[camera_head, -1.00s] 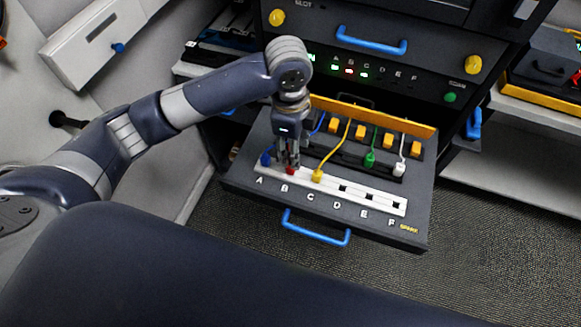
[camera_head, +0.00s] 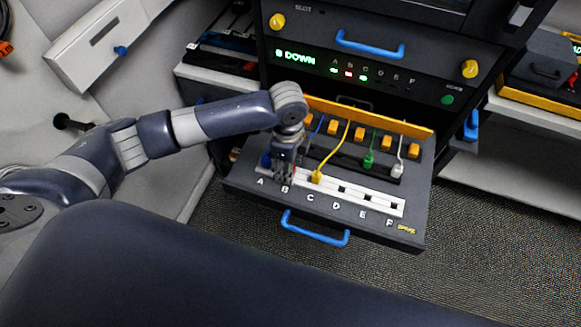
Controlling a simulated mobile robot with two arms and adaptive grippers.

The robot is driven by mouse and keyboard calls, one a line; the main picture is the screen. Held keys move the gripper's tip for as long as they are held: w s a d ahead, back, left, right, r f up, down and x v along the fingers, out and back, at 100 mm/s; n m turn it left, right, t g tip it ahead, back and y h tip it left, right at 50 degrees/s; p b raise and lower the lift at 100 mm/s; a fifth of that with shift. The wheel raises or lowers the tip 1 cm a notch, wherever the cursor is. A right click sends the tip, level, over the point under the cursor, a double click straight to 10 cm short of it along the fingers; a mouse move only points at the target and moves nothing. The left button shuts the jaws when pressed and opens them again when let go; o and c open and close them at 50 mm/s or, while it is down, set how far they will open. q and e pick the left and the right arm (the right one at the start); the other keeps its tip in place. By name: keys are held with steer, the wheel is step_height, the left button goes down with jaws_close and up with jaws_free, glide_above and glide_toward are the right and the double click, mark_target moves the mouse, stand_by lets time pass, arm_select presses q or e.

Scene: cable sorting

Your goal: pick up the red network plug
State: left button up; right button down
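The red network plug (camera_head: 292,170) is at port B of the white port strip (camera_head: 323,188) in the pulled-out drawer. Only a sliver of red shows; my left gripper hides the rest. My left gripper (camera_head: 284,178) points down right over port B, with its fingers around or against the plug. Whether they are closed on it I cannot tell. My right gripper is not in view.
A blue plug (camera_head: 266,159) sits at port A, close left of the gripper, and a yellow plug (camera_head: 317,176) at port C, close right. Green (camera_head: 369,160) and white (camera_head: 398,169) plugs stand behind the strip. The panel display (camera_head: 295,57) reads "B DOWN".

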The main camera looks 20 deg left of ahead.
arm_select(q)
steer(key=shift+f, duration=0.3)
jaws_close()
steer(key=shift+r, duration=0.15)
steer(key=shift+r, duration=0.35)
step_height(320, 180, up, 2)
steer(key=shift+w+r+b, duration=0.1)
steer(key=shift+r+b, duration=0.1)
steer(key=shift+b, duration=0.3)
steer(key=s+d+r+p, duration=0.1)
steer(key=s+r, duration=0.1)
steer(key=s, duration=0.6)
steer(key=s+d+r+p, duration=0.2)
steer(key=s+r, duration=0.1)
steer(key=s, duration=0.5)
